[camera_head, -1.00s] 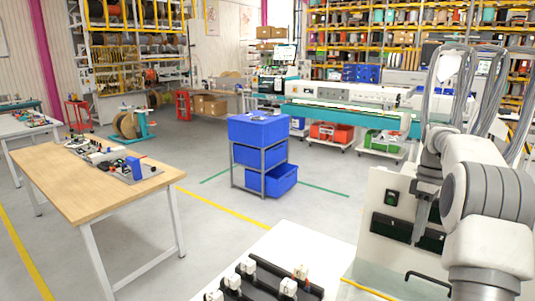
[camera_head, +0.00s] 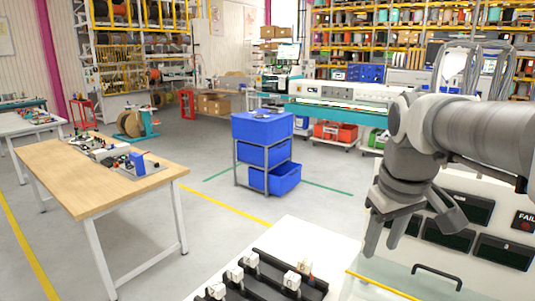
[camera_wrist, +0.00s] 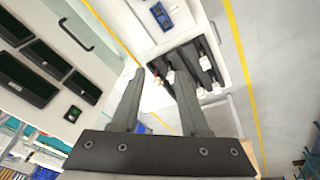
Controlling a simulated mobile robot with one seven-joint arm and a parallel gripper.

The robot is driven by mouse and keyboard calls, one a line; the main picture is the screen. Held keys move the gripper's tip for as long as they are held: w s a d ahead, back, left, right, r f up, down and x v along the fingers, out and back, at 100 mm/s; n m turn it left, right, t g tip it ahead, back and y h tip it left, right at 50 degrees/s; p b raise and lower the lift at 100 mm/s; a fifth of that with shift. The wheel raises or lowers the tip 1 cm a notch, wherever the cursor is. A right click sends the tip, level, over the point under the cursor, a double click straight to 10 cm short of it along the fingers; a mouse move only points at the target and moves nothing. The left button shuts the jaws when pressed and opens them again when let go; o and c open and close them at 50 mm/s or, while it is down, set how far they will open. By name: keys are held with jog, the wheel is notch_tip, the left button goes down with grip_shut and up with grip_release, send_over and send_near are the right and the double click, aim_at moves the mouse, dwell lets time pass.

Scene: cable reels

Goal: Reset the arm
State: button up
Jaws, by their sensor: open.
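My gripper (camera_head: 408,228) hangs at the right in the head view, in front of a white panel with dark windows. Its two fingers are apart, with nothing between them. In the wrist view my gripper (camera_wrist: 155,85) also shows open and empty. Beyond its fingertips lies a black rack (camera_wrist: 188,70) with small white pieces on it. The same rack (camera_head: 262,283) is at the bottom of the head view, left of my gripper and apart from it.
The white panel (camera_head: 465,270) with a black handle and a FAIL sign is close behind my gripper. A blue bin cart (camera_head: 262,128) stands mid-floor. A wooden table (camera_head: 70,178) is at the left. Open floor lies between them.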

jog(key=s+a+f+m+t, duration=0.1)
jog(key=s+a+f, duration=0.1)
jog(key=s, duration=0.3)
jog(key=s+a+f+m+t+b, duration=0.1)
jog(key=s+a+f+m, duration=0.1)
jog(key=s+f, duration=0.3)
jog(key=shift+s+a+f+t+y+b, duration=0.2)
jog(key=shift+s+a+t+y+b, duration=0.1)
jog(key=shift+s+a, duration=0.3)
jog(key=shift+d, duration=0.2)
